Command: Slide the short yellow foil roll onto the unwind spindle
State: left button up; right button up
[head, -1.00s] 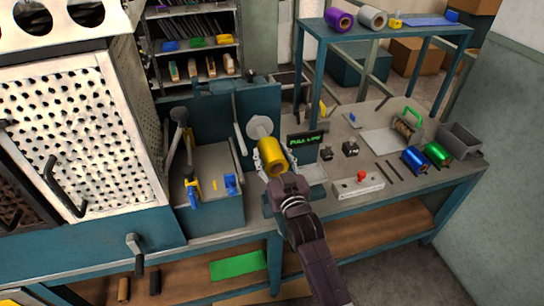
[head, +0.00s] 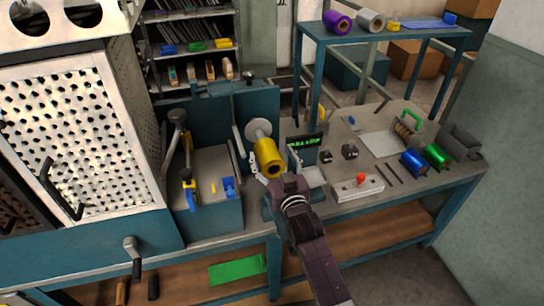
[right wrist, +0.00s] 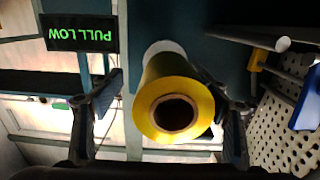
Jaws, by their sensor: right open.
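The short yellow foil roll (head: 269,157) sits level in front of a pale round disc (head: 259,130) on the teal machine, and in the right wrist view the roll (right wrist: 172,95) shows its hollow brown core end-on. The spindle's shaft is hidden by the roll, so I cannot tell how far along it the roll sits. My right gripper (head: 273,170) is open around the roll. In the right wrist view its fingers (right wrist: 168,118) stand either side of the roll with a gap at each side. My left gripper is not in view.
A small "PULL LOW" display (head: 305,142) stands just right of the roll. A control box with a red button (head: 358,187), a blue roll (head: 413,163) and a green roll (head: 437,155) lie further right. A perforated guard (head: 75,130) fills the left.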

aim_at(270, 162)
jog(key=v, duration=0.8)
jog(key=shift+c, duration=0.3)
